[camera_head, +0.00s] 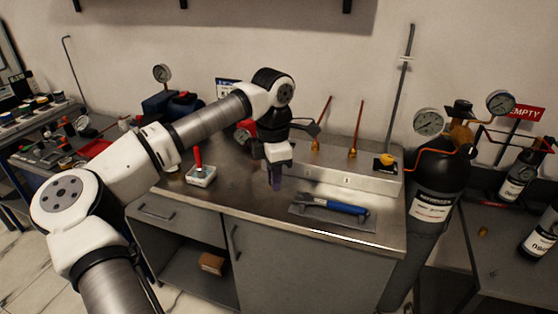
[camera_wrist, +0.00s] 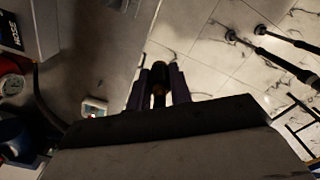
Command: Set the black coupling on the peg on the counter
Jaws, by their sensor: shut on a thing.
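My gripper (camera_head: 276,183) hangs over the front middle of the steel counter (camera_head: 235,200), fingers pointing down. In the wrist view, its two dark purple fingers are shut on the black coupling (camera_wrist: 158,88), a small dark round piece with a brownish part between them. In the head view the fingers mostly hide the coupling. A red upright rod, apparently the peg (camera_head: 197,158), stands on a pale square base (camera_head: 201,180) on the counter, left of my gripper and apart from it. The pale base also shows in the wrist view (camera_wrist: 95,106), left of the fingers.
A blue-handled tool (camera_head: 335,204) lies on a grey mat right of my gripper. A raised ledge (camera_head: 360,178) with thin orange rods runs along the back right. A black gas cylinder (camera_head: 437,195) stands beyond the right end. Counter between gripper and pale base looks clear.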

